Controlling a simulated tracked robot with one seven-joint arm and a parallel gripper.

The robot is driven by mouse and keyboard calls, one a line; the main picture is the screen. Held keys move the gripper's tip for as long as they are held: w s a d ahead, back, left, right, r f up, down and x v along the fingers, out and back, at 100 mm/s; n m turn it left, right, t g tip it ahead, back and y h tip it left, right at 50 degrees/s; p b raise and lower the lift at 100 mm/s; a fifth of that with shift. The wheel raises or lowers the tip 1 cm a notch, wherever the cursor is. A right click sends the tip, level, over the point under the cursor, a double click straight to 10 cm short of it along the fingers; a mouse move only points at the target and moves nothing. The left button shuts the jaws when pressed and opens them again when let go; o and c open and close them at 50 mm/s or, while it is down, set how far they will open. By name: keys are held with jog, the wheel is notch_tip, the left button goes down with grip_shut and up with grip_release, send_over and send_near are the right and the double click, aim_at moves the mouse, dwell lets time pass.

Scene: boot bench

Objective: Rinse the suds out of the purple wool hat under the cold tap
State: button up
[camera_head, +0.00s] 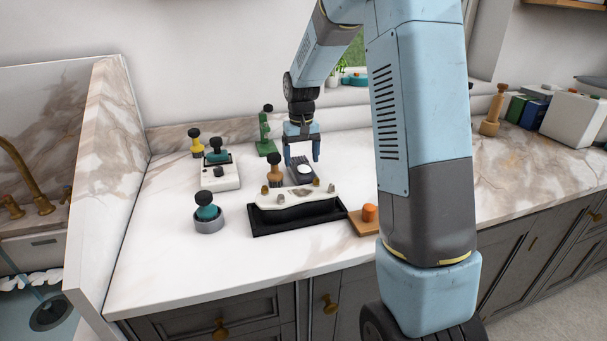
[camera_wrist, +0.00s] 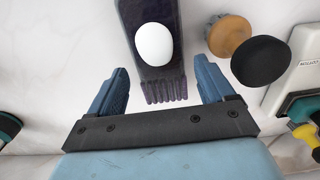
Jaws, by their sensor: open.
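I cannot make out a purple wool hat in either view. A brass tap (camera_head: 30,178) with brass handles stands at the far left, behind a marble-patterned side panel. A pale basin (camera_head: 35,250) lies below it, with white suds (camera_head: 30,280) and blue-green water at the lower left. My gripper (camera_head: 302,158) is open and points down over the white counter, away from the tap. In the wrist view my gripper (camera_wrist: 160,80) is empty.
A brush with a wooden base and black knob (camera_head: 274,172) stands close left of my gripper. In front are a black tray (camera_head: 300,222) and a grey round pot (camera_head: 208,224). A green stand (camera_head: 266,135) is behind. The counter's front left is clear.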

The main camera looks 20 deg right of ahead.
aim_at(302, 166)
jog(key=shift+w+f, duration=0.1)
jog(key=shift+f, duration=2.2)
jog(key=shift+c, duration=0.3)
